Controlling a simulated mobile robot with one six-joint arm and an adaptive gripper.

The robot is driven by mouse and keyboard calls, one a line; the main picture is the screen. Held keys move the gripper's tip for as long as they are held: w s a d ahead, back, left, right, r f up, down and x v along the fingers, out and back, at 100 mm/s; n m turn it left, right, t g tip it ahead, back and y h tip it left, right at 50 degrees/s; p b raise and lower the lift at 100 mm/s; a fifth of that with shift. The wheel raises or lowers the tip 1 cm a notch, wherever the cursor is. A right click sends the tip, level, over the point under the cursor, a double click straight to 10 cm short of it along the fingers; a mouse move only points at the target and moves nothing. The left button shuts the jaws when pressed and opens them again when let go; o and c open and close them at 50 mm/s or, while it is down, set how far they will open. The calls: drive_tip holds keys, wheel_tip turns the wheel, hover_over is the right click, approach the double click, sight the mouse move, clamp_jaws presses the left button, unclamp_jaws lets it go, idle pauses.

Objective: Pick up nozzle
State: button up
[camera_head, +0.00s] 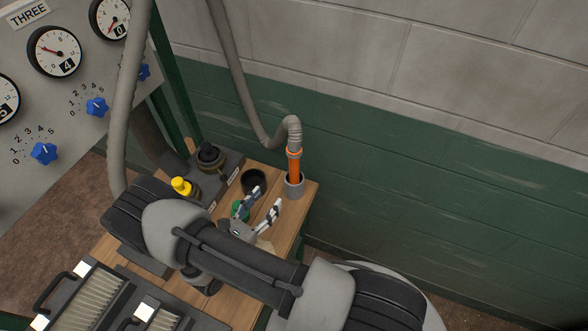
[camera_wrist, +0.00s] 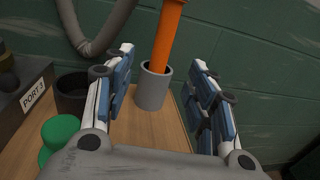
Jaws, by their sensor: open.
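The nozzle (camera_head: 294,164) is an orange tube on the end of a grey ribbed hose. It stands upright in a grey cylindrical holder (camera_head: 294,186) near the right corner of the wooden table. In the wrist view the orange nozzle (camera_wrist: 168,40) rises from the grey holder (camera_wrist: 154,86), seen between my fingers and beyond them. My gripper (camera_head: 261,204) is open and empty, its fingers pointing toward the holder from the near left side. In the wrist view my gripper (camera_wrist: 160,75) has its fingers spread wide on both sides, not touching the nozzle.
A black cup (camera_head: 253,180) and a green object (camera_head: 240,210) stand left of the holder. A yellow-capped fitting (camera_head: 184,187) and a black fitting (camera_head: 210,157) sit farther left. The grey hose (camera_head: 235,75) hangs above. A green and white block wall (camera_head: 430,170) stands behind the table.

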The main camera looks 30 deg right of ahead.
sight(291, 171)
drive_tip(key=x, duration=1)
drive_tip(key=shift+s, duration=0.1)
drive_tip(key=x, duration=0.5)
drive_tip(key=shift+s+d, duration=0.15)
drive_tip(key=shift+d, duration=0.05)
drive_tip(key=shift+c, duration=0.5)
clamp_jaws()
